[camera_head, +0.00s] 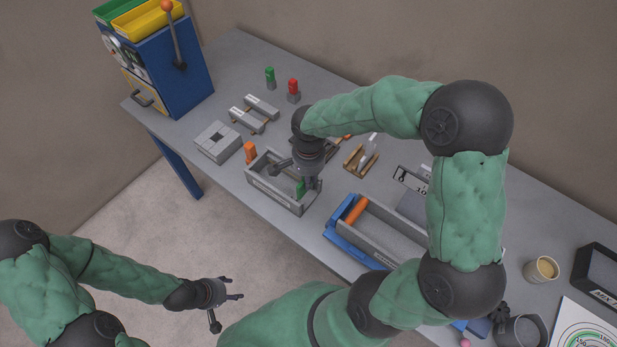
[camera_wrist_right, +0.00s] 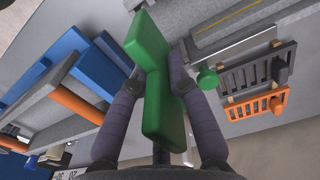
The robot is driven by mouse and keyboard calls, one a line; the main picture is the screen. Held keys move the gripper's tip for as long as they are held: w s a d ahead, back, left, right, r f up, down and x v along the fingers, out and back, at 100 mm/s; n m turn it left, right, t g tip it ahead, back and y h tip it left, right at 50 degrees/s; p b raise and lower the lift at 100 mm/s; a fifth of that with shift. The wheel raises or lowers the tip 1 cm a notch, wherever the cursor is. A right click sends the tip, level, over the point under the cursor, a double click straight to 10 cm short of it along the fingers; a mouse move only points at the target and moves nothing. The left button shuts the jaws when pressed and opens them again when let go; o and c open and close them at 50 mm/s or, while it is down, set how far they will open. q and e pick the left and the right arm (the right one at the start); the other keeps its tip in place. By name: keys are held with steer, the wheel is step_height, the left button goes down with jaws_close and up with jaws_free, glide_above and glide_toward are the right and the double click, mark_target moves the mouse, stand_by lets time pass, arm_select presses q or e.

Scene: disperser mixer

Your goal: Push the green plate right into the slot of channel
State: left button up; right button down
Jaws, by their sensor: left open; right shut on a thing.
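A grey channel (camera_head: 263,184), a long open box shape, lies near the front edge of the table in the head view. My right gripper (camera_head: 298,178) is over its right part, pointing down. It is shut on the green plate (camera_head: 300,187), which shows only as a small piece there. In the right wrist view the green plate (camera_wrist_right: 150,50) stands between the two fingers and is larger than the grip. The slot is hidden, and I cannot tell whether the plate touches it. My left gripper (camera_head: 226,293) is open and empty, over the floor in front of the table.
A blue holder (camera_head: 345,238) with a grey trough and orange cylinder (camera_head: 356,211) is to the right. A grey square block (camera_head: 218,142) lies left. A cup (camera_head: 541,269) stands far right.

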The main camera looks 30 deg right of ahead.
steer(key=shift+f+b, duration=3.3)
steer(key=shift+f, duration=0.55)
steer(key=c, duration=1.1)
jaws_free()
step_height(320, 180, up, 12)
